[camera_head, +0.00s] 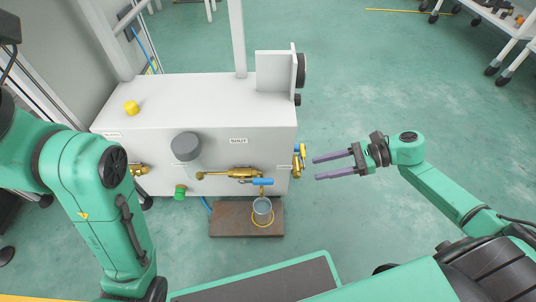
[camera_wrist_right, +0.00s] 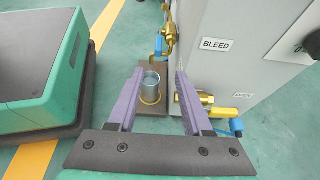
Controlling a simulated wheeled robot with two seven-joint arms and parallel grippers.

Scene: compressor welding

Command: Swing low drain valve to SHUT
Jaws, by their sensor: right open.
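A brass valve line (camera_head: 230,173) runs along the front of a white cabinet, below a SHUT label (camera_head: 238,140). A blue-handled valve (camera_head: 262,181) hangs at its right end above a metal cup (camera_head: 262,208); I take it as the low drain valve. It also shows in the right wrist view (camera_wrist_right: 158,48), beyond my fingertips. My right gripper (camera_head: 316,167) is open and empty, right of the cabinet, its fingers pointing left and apart from the valves. It also shows in the wrist view (camera_wrist_right: 158,72). My left arm is at the left; its gripper is out of view.
A brass side valve with a yellow handle (camera_head: 298,160) lies between my right gripper and the drain valve. The wrist view shows a BLEED label (camera_wrist_right: 214,44) and an OPEN label (camera_wrist_right: 243,96). The cup stands on a brown board (camera_head: 228,224).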

